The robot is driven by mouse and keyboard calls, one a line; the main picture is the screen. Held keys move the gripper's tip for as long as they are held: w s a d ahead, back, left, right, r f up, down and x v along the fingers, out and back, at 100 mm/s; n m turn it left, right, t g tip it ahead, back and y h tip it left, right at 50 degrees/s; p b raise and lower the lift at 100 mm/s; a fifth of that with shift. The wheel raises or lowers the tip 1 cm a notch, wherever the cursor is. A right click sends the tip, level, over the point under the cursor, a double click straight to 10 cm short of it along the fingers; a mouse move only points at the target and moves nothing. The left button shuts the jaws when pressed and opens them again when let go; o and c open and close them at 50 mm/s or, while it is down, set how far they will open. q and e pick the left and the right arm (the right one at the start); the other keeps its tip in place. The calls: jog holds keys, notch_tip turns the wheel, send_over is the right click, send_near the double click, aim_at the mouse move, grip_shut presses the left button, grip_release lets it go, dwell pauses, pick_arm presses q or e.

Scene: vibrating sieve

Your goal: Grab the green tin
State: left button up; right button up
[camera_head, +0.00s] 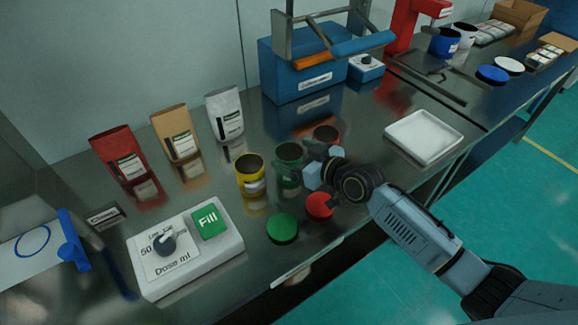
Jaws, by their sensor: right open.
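The green tin (288,165) stands upright and open-topped on the steel counter, between a yellow tin (250,176) on its left and a red-brown tin (326,140) behind it on the right. My right gripper (309,163) reaches in from the right with its fingers at the green tin's right side. It is open. Whether a finger touches the tin, I cannot tell, as the gripper partly hides that side. A green lid (282,228) and a red lid (320,205) lie near the counter's front edge. My left gripper is out of view.
A white dosing box (215,258) with a knob and green Fill button stands front left. Red, tan and white pouches (225,112) stand behind. A blue box (290,75) under a metal frame is at the back. A white tray (424,136) lies to the right.

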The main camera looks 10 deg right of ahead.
aim_at(280, 149)
jog(key=shift+x, duration=1.5)
jog(key=shift+f, duration=0.1)
jog(key=shift+d, duration=0.1)
jog(key=c, duration=1.1)
